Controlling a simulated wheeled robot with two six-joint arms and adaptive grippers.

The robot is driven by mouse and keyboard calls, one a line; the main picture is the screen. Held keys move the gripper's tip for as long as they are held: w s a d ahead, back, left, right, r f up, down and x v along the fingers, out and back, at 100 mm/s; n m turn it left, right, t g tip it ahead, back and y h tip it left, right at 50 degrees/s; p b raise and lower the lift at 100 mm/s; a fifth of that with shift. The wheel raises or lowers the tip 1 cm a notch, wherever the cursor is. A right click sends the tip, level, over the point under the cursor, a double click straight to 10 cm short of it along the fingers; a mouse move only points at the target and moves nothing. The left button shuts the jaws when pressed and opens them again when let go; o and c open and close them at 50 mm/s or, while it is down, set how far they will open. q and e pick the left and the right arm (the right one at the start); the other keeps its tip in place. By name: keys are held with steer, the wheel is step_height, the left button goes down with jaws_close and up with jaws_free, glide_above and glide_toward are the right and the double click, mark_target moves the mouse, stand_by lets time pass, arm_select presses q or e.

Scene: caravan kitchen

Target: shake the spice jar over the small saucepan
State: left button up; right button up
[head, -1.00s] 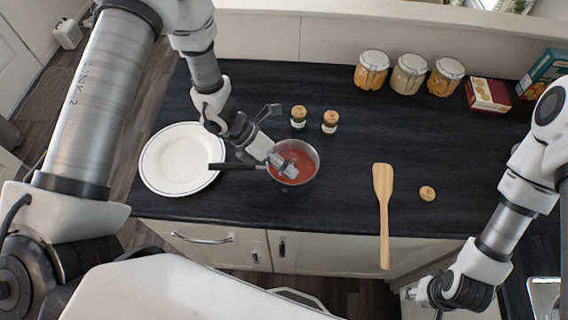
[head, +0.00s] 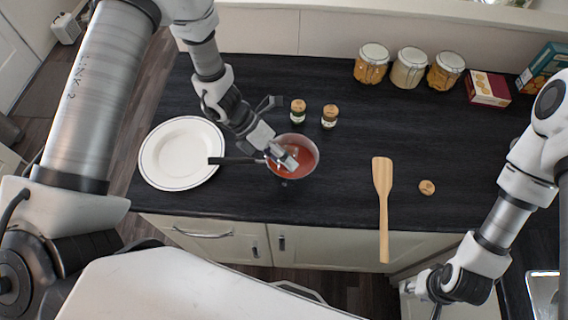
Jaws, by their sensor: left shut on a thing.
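The small saucepan (head: 312,172) holds red sauce and stands on the dark worktop, its black handle pointing left. My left gripper (head: 284,157) is over the pan's opening, shut on a small glassy thing, apparently the spice jar (head: 291,163). The jar is tilted, mostly hidden by the fingers, and small in view. A loose round cork-coloured lid (head: 427,187) lies on the worktop at the right. My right gripper (head: 432,300) is low at the bottom right, away from the pan; its fingers are too unclear to read.
Two lidded spice jars (head: 298,112) (head: 330,117) stand behind the pan. A white plate (head: 180,153) lies left of it, near the handle. A wooden spatula (head: 383,205) overhangs the front edge. Several large jars (head: 409,68) and boxes (head: 488,88) stand at the back right.

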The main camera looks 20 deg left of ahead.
stand_by(0.6)
arm_select(q)
steer(key=shift+r+g, duration=0.25)
steer(key=shift+g, duration=0.25)
steer(key=shift+n, duration=0.3)
steer(key=shift+w+r+g, duration=0.1)
steer(key=shift+r+g, duration=0.15)
steer(key=shift+g, duration=0.15)
stand_by(0.4)
steer(key=shift+r+n+g, duration=0.2)
steer(key=shift+n+g, duration=0.2)
steer(key=shift+g, duration=0.1)
steer(key=shift+w+r+g, duration=0.15)
steer(key=shift+r+g, duration=0.1)
steer(key=shift+g, duration=0.25)
